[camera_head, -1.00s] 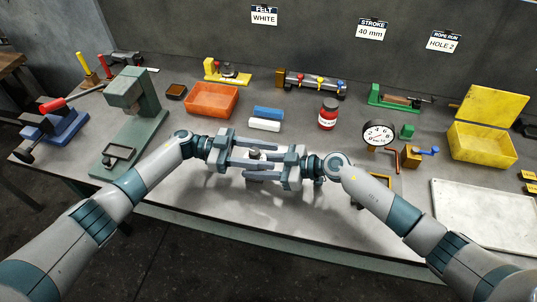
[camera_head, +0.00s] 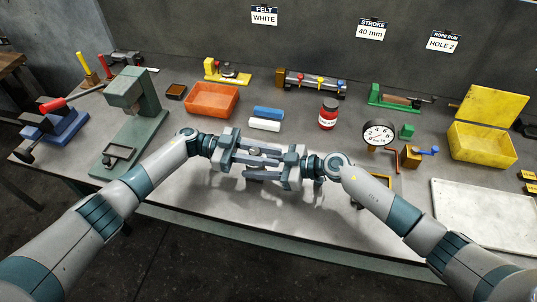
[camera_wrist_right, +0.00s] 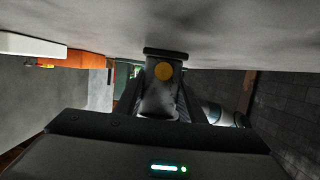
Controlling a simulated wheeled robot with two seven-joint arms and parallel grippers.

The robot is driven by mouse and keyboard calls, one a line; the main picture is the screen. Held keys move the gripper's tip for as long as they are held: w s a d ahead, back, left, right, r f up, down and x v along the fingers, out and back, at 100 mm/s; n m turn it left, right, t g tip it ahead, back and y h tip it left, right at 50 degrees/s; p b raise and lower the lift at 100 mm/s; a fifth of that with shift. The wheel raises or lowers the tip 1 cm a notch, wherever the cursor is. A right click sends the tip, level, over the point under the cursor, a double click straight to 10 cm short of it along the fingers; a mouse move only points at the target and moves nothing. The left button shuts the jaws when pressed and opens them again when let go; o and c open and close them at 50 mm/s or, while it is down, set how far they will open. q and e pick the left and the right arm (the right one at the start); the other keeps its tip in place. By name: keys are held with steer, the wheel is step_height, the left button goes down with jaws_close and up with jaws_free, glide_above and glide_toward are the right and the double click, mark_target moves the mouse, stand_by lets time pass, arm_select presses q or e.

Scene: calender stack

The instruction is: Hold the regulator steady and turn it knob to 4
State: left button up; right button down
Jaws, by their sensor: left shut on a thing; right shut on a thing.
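The regulator (camera_wrist_right: 160,98) is a small grey cylindrical piece with a wide dark flange and an orange round mark in the right wrist view. It sits between the fingers of my right gripper (camera_wrist_right: 160,112). In the head view my left gripper (camera_head: 268,154) and right gripper (camera_head: 246,165) face each other above the front of the bench, their fingers overlapping. Both are shut on the regulator, which the fingers mostly hide there. I cannot read the knob's number or scale, nor tell exactly which part each gripper holds.
A green press (camera_head: 130,125) stands left; a white tray (camera_head: 485,215) lies right.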

arm_select(q)
steer(key=m+g+y, duration=0.1)
steer(key=g, duration=0.1)
steer(key=s+m+g+y, duration=0.1)
steer(key=g, duration=0.1)
steer(key=m+g+y, duration=0.1)
steer(key=m, duration=0.1)
steer(key=shift+s+a+f+g, duration=0.15)
steer(key=shift+a+g, duration=0.1)
steer(key=shift+g, duration=0.15)
steer(key=o, duration=1.1)
steer(key=shift+c, duration=0.2)
steer(key=shift+r, duration=0.3)
step_height(320, 180, up, 10)
steer(key=shift+f, duration=0.2)
